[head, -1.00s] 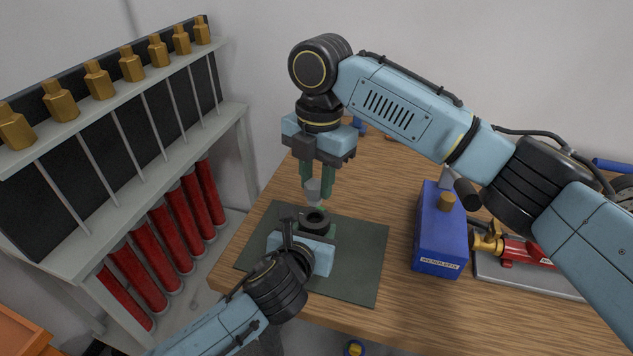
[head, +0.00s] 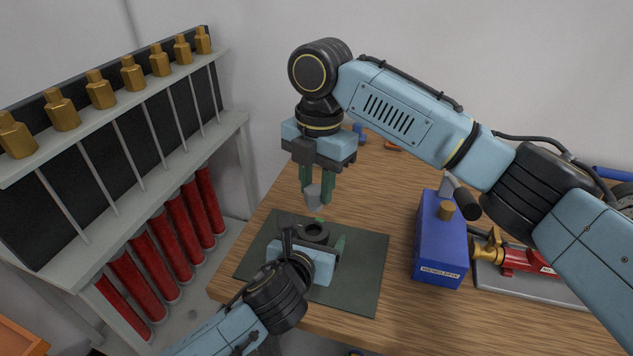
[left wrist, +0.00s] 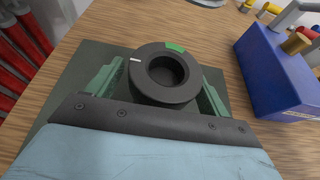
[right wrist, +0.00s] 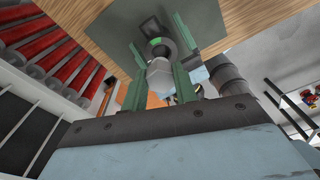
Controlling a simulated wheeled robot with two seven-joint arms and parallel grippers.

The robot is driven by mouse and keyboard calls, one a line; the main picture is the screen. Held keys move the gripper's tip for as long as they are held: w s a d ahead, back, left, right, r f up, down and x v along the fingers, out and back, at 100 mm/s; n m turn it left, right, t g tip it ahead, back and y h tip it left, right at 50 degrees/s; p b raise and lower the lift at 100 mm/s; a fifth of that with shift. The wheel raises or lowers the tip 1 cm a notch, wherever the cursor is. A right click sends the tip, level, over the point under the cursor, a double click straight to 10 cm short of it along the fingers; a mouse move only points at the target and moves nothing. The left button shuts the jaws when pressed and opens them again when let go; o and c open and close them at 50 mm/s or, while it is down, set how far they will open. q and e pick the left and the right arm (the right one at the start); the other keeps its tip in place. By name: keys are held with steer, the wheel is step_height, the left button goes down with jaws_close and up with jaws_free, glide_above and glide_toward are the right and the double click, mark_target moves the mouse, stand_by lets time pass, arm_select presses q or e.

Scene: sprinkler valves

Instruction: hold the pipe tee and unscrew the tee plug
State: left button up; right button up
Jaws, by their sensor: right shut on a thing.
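The pipe tee, with a black ring-shaped open mouth (head: 316,231), stands on the dark mat. In the left wrist view the tee's round mouth (left wrist: 140,83) is empty, with a white mark and a green mark on its rim. My left gripper (head: 322,243) has its green fingers either side of the tee, spread wider than it, with a gap at the left finger (left wrist: 100,90). The grey tee plug (head: 313,193) is between the fingers of my right gripper (head: 315,190), shut on it above the tee. The plug also shows in the right wrist view (right wrist: 160,76).
The dark green mat (head: 362,268) lies on the wooden table. A blue box (head: 440,245) with a brass knob stands to the right, near a red and brass valve (head: 520,258) on a grey tray. A rack (head: 130,150) with brass fittings and red tubes stands at the left.

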arm_select(q)
steer(key=o, duration=0.4)
steer(key=shift+f, duration=0.1)
